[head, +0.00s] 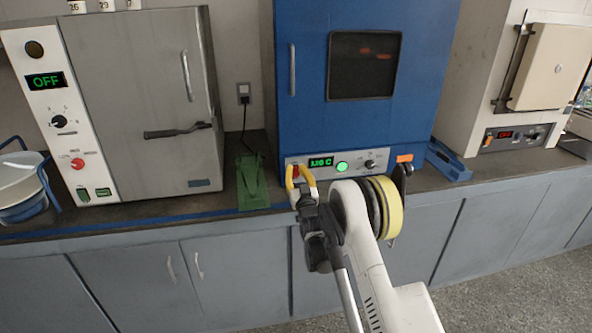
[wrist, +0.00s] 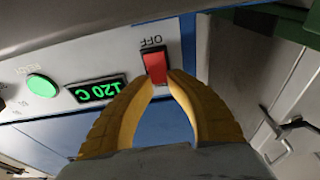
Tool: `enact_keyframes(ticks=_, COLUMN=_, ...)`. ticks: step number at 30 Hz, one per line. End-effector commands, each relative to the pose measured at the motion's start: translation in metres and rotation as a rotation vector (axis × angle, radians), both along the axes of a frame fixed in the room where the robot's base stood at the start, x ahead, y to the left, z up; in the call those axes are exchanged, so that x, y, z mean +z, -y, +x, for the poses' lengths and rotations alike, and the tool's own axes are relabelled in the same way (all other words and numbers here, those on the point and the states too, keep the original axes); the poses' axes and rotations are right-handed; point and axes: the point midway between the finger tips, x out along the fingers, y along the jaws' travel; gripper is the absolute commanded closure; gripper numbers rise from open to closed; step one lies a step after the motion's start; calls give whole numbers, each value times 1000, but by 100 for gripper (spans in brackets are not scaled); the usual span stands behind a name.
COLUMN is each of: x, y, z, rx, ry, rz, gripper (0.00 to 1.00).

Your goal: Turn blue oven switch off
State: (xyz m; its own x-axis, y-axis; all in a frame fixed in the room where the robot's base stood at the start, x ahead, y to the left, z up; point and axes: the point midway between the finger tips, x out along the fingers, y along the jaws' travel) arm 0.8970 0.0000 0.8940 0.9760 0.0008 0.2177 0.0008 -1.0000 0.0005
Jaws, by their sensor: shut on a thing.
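The blue oven (head: 310,120) stands in the middle of the counter, with a white control panel along its bottom front. The red switch (wrist: 155,64) is at one end of that panel, beside an OFF label that appears inverted in the wrist view. My gripper (wrist: 160,80), with yellow fingers, is closed with its tips at the edge of the switch. In the head view my gripper (head: 299,174) is at the panel's left end and partly covers the switch. The display (head: 320,162) reads 120 C, and the green lamp (head: 342,167) beside it is lit.
A grey oven (head: 140,100) showing OFF stands at left, and a beige furnace (head: 545,80) at right. A green object (head: 251,183) lies left of the blue oven, a blue one (head: 448,160) right of it. Cabinets (head: 150,280) are below the counter.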

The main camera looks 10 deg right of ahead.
Motion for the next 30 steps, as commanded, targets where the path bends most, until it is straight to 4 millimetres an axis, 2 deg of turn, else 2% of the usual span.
enact_keyframes(ticks=4, x=-1, y=0, z=-1, rx=-1, ry=67, rz=1, gripper=100)
enact_keyframes(ticks=14, x=-1, y=0, z=-1, rx=-1, ry=76, rz=0, gripper=100)
enact_keyframes(ticks=15, x=-1, y=0, z=-1, rx=-1, ry=76, rz=0, gripper=69)
enact_keyframes(ticks=16, x=-1, y=0, z=-1, rx=-1, ry=76, rz=0, gripper=60)
enact_keyframes(ticks=17, x=-1, y=0, z=-1, rx=-1, ry=76, rz=0, gripper=55)
enact_keyframes(ticks=26, x=-2, y=0, z=-3, rx=-1, ry=74, rz=0, gripper=55)
enact_keyframes(ticks=30, x=-6, y=0, z=-17, rx=-1, ry=74, rz=0, gripper=55)
